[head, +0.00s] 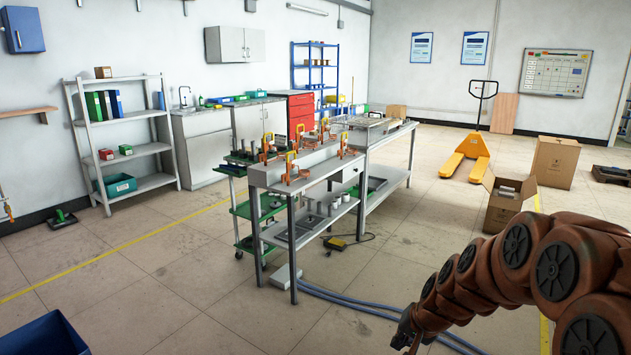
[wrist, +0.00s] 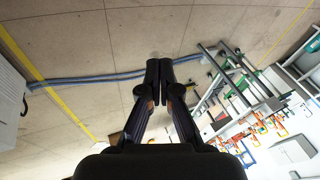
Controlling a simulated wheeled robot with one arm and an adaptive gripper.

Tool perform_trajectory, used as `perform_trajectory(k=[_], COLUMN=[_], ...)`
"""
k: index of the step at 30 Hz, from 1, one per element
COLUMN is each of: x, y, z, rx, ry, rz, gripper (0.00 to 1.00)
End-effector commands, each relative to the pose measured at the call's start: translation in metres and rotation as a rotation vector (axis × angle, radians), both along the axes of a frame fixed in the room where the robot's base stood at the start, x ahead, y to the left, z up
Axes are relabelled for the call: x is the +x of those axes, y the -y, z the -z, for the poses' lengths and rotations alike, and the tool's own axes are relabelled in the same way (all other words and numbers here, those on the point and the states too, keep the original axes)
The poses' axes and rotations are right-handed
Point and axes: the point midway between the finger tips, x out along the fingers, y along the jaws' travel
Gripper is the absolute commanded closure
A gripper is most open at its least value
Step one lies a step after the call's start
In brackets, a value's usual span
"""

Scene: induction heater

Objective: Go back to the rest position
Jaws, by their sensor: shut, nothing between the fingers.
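My gripper (wrist: 159,75) is in the middle of the wrist view, with its two dark fingers together and nothing between them. Behind it in that view are the floor and blue hoses. In the head view my brown arm reaches in from the right edge and bends down toward the bottom. The end of the arm is low there, and the fingers cannot be made out clearly. The grey workbench (head: 268,178) with orange clamps stands apart from my arm, to its left. It shows turned over at the right of the wrist view.
Blue hoses (head: 345,299) run along the floor from the bench toward my arm. An open cardboard box (head: 502,210) stands behind the arm, with a yellow pallet jack (head: 466,155) farther back. A blue bin (head: 42,338) is at the lower left.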

Motion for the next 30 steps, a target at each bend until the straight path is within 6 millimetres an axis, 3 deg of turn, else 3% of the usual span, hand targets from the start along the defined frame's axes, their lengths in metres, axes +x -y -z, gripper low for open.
perform_trajectory(k=[1, 12, 24, 30], x=[-0.015, -0.141, -0.283, -0.337], y=[-0.008, -0.04, -0.028, -0.014], z=[-0.024, -0.108, -0.181, -0.201], rx=[-0.007, -0.087, -0.215, -0.26], ry=[-0.011, -0.172, -0.369, -0.456], rz=[-0.036, -0.272, -0.434, -0.468], gripper=[1.0, 1.0, 1.0, 1.0])
